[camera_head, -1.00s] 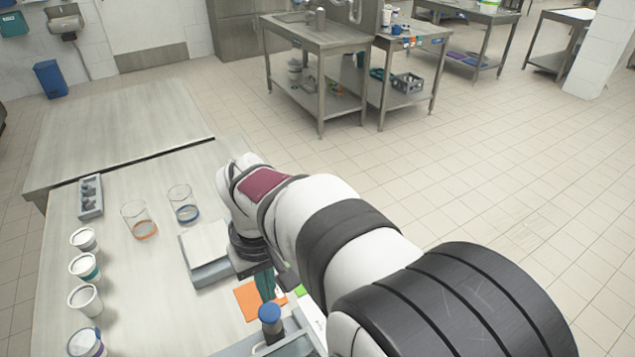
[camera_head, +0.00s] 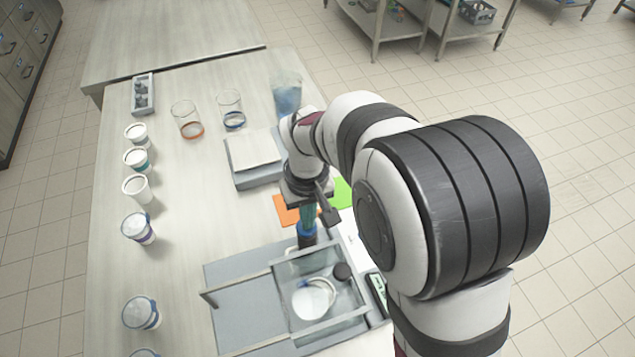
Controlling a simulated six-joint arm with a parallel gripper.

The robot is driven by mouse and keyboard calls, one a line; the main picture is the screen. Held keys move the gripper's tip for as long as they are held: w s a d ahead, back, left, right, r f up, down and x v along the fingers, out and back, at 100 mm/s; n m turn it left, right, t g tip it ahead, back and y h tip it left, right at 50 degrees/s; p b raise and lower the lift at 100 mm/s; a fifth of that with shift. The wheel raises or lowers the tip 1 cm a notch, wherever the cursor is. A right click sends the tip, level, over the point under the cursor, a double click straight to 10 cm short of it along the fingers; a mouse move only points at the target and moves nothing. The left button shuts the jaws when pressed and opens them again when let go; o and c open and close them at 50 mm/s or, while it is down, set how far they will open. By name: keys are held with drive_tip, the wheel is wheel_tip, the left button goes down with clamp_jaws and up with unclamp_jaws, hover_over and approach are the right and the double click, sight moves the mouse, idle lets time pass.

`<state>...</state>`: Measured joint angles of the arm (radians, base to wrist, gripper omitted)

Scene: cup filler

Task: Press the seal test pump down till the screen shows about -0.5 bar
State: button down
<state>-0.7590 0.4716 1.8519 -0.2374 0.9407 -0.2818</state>
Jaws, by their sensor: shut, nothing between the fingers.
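The seal test pump (camera_head: 307,238), with its blue top, stands at the back edge of the grey test unit (camera_head: 240,303). My gripper (camera_head: 307,222) points down right over the pump, its teal fingers shut with nothing between them. Fingertips and blue top overlap in the picture, so I cannot tell whether they touch. A clear-walled chamber on the unit holds a white-lidded cup (camera_head: 315,297). The small screen (camera_head: 378,290) at the unit's right is partly hidden by my arm, and its reading is too small to make out.
Several cups, one of them a white cup (camera_head: 137,188), line the table's left. Two clear beakers, one with an orange base (camera_head: 187,122), stand farther back. A scale (camera_head: 252,160) sits left of my arm. Orange (camera_head: 287,209) and green (camera_head: 343,192) cards lie nearby.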

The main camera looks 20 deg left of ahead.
drive_tip(key=shift+s+f, duration=0.1)
drive_tip(key=shift+f, duration=0.25)
drive_tip(key=shift+d, duration=0.1)
wheel_tip(320, 180, up, 15)
drive_tip(key=shift+f, duration=0.2)
idle(1.3)
